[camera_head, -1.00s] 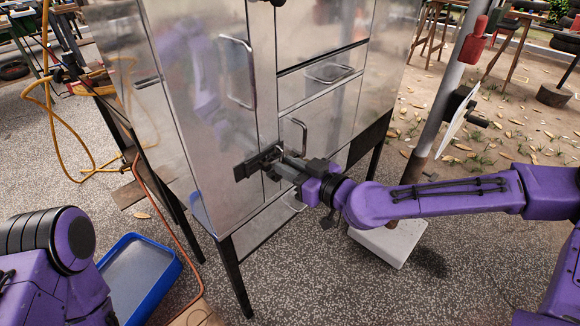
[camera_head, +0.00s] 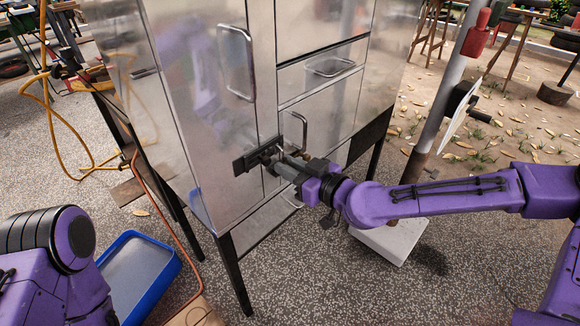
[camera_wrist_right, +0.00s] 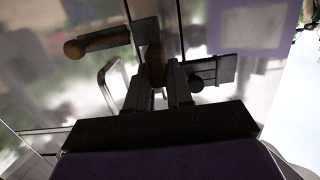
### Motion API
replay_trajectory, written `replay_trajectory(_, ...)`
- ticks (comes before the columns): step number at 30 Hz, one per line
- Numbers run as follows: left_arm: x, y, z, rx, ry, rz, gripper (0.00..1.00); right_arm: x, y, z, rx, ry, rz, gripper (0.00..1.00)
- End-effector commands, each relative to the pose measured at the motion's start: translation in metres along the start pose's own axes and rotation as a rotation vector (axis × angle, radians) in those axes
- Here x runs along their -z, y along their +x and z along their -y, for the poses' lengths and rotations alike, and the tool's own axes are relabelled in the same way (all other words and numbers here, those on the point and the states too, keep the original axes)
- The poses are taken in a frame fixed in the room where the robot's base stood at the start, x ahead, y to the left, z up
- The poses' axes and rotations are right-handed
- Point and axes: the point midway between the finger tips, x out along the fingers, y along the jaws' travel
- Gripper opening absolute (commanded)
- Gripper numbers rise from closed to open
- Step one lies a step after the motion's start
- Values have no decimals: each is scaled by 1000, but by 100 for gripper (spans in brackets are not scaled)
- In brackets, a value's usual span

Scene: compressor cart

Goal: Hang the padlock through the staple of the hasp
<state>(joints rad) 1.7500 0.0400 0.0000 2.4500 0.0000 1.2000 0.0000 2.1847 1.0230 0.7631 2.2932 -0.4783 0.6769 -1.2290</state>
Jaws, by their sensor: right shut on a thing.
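The black hasp (camera_head: 243,165) lies across the seam of the shiny metal cabinet. My right gripper (camera_head: 277,164) is at the hasp, reaching in from the right. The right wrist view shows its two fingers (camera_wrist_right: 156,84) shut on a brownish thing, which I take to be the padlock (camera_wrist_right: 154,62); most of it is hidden. I cannot tell whether its shackle passes through the staple, which I cannot make out. Dark hasp plates (camera_wrist_right: 226,68) show beside the fingers. My left arm is at the lower left; its gripper is out of view.
A brown bar with a ball end (camera_wrist_right: 92,43) juts out near the fingers. Metal handles (camera_head: 237,62) stick out from the cabinet (camera_head: 205,130). A blue tray (camera_head: 140,275) and a white block (camera_head: 392,242) are on the ground. A pole (camera_head: 445,110) stands at the right.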

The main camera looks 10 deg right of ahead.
Motion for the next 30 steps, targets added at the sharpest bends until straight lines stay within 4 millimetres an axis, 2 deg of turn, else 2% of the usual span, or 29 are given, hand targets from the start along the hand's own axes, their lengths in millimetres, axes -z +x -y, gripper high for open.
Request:
replay_trajectory(1, 0, 0, 0, 0, 0, 0, 43, 0, 0, 0, 0, 0, -1, 27)
replay_trajectory(3, 0, 0, 0, 0, 0, 0, 43, 0, 0, 0, 0, 0, -1, 50)
replay_trajectory(12, 0, 0, 0, 0, 0, 0, 43, 0, -1, 0, -1, 0, 0, 51)
replay_trajectory(14, 1, -2, 0, 0, 0, 0, 43, 2, -6, -1, -2, 0, -1, 51)
replay_trajectory(17, 3, -7, 1, 0, 0, 0, 43, 4, -23, -1, -2, 3, -3, 51)
replay_trajectory(20, 7, -17, 2, 0, 0, 0, 43, 7, -49, -2, -4, 6, -5, 51)
replay_trajectory(24, 22, -52, 5, 0, 0, 0, 43, 14, -84, 0, -4, 11, -2, 51)
replay_trajectory(30, 35, -84, 8, 0, 0, 0, 43, 9, -98, -1, -2, 3, 1, 51)
